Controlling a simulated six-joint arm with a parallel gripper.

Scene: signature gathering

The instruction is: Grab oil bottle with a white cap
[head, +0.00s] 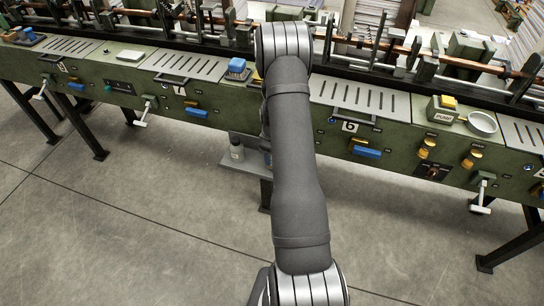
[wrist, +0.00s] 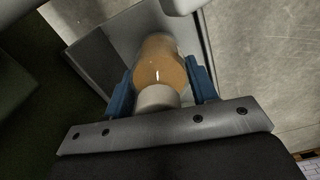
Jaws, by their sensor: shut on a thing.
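In the wrist view, the oil bottle (wrist: 160,65) is a clear bottle with amber-brown contents, and its white cap (wrist: 157,97) faces my camera. My gripper (wrist: 162,85) has its two blue fingers on either side of the bottle, shut on it. The bottle is over a grey shelf (wrist: 108,47); I cannot tell whether its base touches the shelf. In the head view, my arm hides most of the gripper and the held bottle.
Concrete floor (head: 130,210) is clear in front.

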